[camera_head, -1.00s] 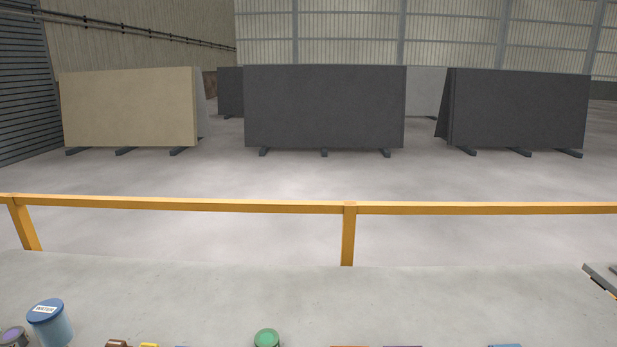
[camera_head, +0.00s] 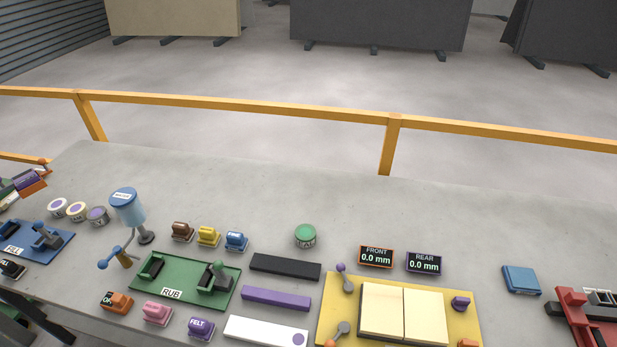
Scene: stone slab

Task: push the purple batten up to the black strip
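The purple batten (camera_head: 276,298) lies flat on the stone slab (camera_head: 330,215), just in front of the black strip (camera_head: 285,266). The two run roughly parallel, with a narrow gap of bare slab between them. The batten's left end sits a little left of the strip's left end. A white bar (camera_head: 262,331) with a purple dot lies on the near side of the batten. Neither of my grippers shows in the head view.
A green board (camera_head: 187,279) marked RUB stands left of the batten. A yellow board (camera_head: 455,318) with cream plates and knobs lies close on the right. Behind the strip are a green-lidded tub (camera_head: 305,235) and a blue block (camera_head: 236,241). Slab farther back is clear.

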